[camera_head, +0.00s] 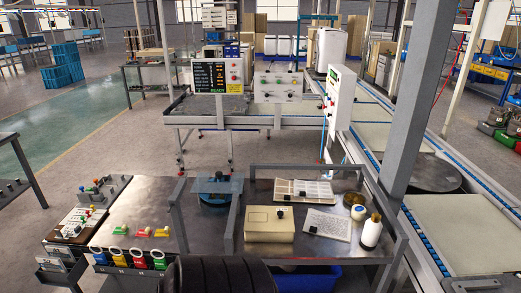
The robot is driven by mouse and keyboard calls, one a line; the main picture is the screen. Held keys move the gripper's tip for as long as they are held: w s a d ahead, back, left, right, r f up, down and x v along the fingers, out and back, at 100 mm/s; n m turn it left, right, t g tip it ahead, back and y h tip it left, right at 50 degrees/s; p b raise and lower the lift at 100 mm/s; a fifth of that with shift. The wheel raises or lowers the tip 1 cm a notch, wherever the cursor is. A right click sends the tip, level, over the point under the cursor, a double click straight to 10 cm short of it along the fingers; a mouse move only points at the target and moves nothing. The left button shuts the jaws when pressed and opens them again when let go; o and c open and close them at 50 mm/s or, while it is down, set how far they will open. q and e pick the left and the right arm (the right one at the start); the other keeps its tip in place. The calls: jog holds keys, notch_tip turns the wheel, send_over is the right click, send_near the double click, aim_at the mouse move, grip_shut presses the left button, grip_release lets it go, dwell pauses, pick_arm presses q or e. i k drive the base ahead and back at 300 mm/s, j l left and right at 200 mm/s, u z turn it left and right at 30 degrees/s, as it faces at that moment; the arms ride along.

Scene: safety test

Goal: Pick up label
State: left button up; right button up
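No gripper or arm of mine can be made out in the head view. Two flat items on the metal table (275,182) could be the label; I cannot tell which. One is a white printed sheet (328,225) at the right of the table, with a small dark object on its lower left. The other is a pale sheet or tray with rectangular fields (318,187), lying behind it, with a small dark object on it. Neither is being held.
A beige box (270,224) sits left of the printed sheet. A white bottle (371,232) and a round roll-like item (358,212) stand to its right. A grey post (408,100) rises at the right. A dark ribbed object (215,275) blocks the lower front.

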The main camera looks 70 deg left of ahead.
aim_at(141, 232)
jog(key=u, duration=3.4)
jog(key=i+j+z, duration=0.2)
jog(key=i+j, duration=0.45)
